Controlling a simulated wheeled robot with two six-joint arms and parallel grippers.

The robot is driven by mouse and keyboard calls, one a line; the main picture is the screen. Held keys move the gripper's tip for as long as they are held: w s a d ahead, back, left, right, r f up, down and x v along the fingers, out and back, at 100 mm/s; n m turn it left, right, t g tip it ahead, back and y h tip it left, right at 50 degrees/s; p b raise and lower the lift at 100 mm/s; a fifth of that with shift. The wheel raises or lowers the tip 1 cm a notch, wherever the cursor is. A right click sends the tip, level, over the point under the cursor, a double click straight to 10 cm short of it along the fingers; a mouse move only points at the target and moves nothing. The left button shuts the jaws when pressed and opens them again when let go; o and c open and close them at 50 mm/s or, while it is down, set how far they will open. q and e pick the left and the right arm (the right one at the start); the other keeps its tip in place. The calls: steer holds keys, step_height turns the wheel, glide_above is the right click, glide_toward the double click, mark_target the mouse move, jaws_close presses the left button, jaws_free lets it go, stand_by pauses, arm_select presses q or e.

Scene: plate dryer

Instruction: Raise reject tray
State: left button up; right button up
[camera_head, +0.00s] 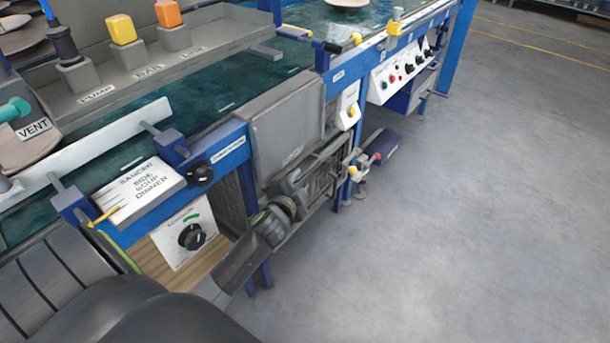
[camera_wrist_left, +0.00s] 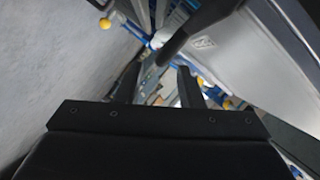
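A grey flat panel (camera_head: 288,125), which looks like the reject tray, hangs down from the blue rail at the front of the dryer line. It has a small label near its lower edge, too small to read. In the left wrist view the panel (camera_wrist_left: 262,62) fills the upper right, its label facing me. My left gripper (camera_head: 305,188) is at the panel's lower edge. In the wrist view its two dark fingers (camera_wrist_left: 157,88) stand apart, with a dark bar angling above them; I cannot tell whether they touch it. My right gripper is out of view.
A control box with knobs (camera_head: 395,72) is further right. A green conveyor (camera_head: 215,95) runs behind. Grey floor (camera_head: 470,200) at right is clear.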

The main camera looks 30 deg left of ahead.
mark_target(303, 176)
arm_select(q)
steer(key=b+x, duration=0.1)
steer(key=x, duration=0.4)
steer(key=shift+w, duration=0.3)
jaws_close()
